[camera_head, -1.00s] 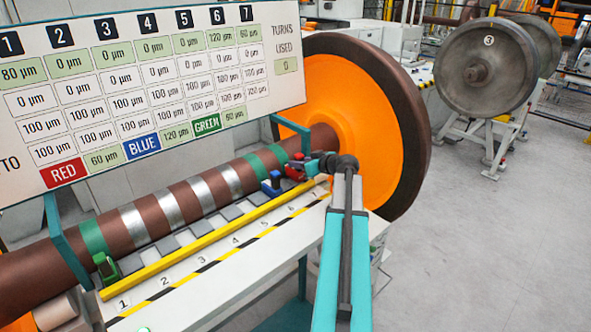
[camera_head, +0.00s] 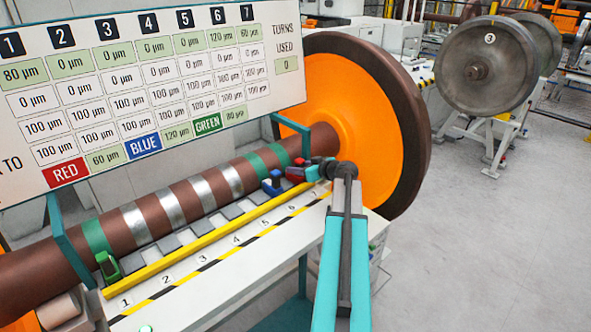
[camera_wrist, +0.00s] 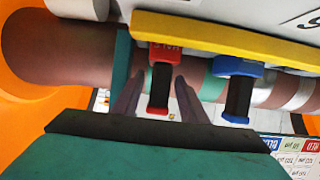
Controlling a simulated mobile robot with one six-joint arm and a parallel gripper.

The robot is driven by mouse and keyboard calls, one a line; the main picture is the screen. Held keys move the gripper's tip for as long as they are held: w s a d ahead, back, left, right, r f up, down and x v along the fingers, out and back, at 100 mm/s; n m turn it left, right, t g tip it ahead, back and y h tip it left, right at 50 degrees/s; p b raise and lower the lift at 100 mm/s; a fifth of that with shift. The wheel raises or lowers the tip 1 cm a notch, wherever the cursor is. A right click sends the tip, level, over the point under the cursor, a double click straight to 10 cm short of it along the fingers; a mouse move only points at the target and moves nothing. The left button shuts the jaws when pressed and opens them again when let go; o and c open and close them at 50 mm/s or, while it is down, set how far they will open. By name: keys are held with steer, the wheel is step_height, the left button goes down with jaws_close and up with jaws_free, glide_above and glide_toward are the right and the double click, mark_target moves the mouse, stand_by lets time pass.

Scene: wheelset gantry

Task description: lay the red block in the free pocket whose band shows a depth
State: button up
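The red block (camera_head: 297,171) stands at the far right end of the pocket row, by number 7; whether it is fully seated is hidden. In the wrist view its red top (camera_wrist: 165,54) and dark body lie between the fingers of my gripper (camera_wrist: 157,98). The fingers are apart, with narrow gaps visible beside the body. The blue block (camera_head: 272,184) stands just left of it, by number 6. The green block (camera_head: 107,266) stands at the left end, by number 1. Grey empty pockets (camera_head: 200,228) lie between green and blue. The board (camera_head: 150,95) pairs RED with 60 µm; column 7 tops with 60 µm.
A yellow rail (camera_head: 190,247) runs in front of the pockets. Behind them lies the brown axle (camera_head: 150,215) with silver and green bands. Teal posts (camera_head: 75,245) hold the board. A large orange wheel (camera_head: 370,130) stands close to the right of my gripper.

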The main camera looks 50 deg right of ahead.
stand_by(0.3)
steer(key=b+v, duration=0.2)
steer(key=v, duration=1)
steer(key=shift+b, duration=0.4)
steer(key=shift+s, duration=0.1)
